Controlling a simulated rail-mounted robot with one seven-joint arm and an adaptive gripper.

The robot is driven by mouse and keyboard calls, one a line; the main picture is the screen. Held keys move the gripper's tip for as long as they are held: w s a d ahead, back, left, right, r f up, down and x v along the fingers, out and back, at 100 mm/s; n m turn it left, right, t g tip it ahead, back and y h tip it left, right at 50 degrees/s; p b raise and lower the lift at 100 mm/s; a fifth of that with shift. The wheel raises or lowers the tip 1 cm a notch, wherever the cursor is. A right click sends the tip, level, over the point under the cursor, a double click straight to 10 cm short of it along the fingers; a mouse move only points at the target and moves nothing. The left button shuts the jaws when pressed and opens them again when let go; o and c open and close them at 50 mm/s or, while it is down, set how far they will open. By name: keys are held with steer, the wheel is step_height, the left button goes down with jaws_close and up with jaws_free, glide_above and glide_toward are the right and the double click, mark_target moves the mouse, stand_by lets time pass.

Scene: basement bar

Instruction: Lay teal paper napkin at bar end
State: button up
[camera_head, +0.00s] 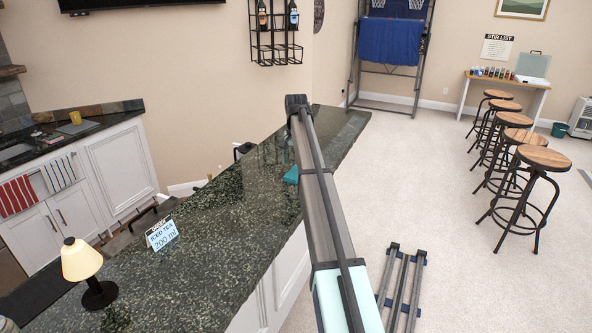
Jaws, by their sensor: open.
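A small teal patch (291,175), which looks like the teal paper napkin, shows on the dark green speckled bar counter (215,210) just left of my arm. My arm hides part of it, so I cannot tell its full shape or whether it lies flat. The bar's far end (348,122) shows beyond my arm, and its visible top is bare. My arm reaches up from the bottom over the counter's right edge. My gripper cannot be made out; it seems hidden behind the arm.
A lamp (82,263) and an iced tea sign (161,235) stand on the near counter. Several wooden-topped stools (544,158) stand at the right. A dark rail-like frame (402,290) lies on the carpet right of my arm. The carpet between is open.

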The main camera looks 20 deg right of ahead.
mark_target(296, 171)
step_height(296, 171, up, 10)
steer(key=b, duration=0.2)
steer(key=shift+f, duration=0.15)
